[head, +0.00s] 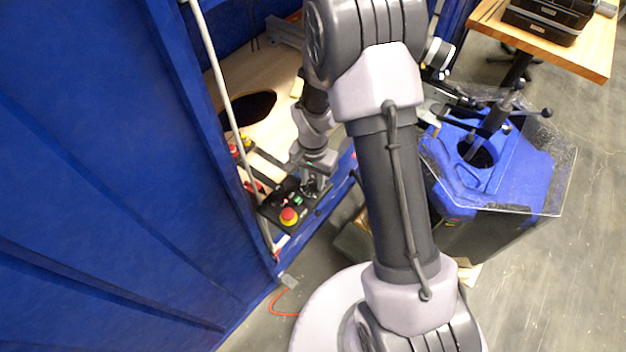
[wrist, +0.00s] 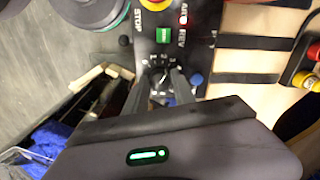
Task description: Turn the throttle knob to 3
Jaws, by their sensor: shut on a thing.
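The throttle knob (wrist: 160,77) is a small dark knob with a ring of white marks on a black control panel (wrist: 148,42). In the wrist view my gripper (wrist: 161,80) has one finger on each side of the knob, shut on it. The number it points to is too small to read. In the head view my gripper (head: 311,190) reaches down to the panel (head: 272,208), and the knob is hidden there.
A green button (wrist: 163,35) and a red-and-yellow stop button (wrist: 153,4) sit near the knob. A blue wall (head: 110,170) stands left of the panel.

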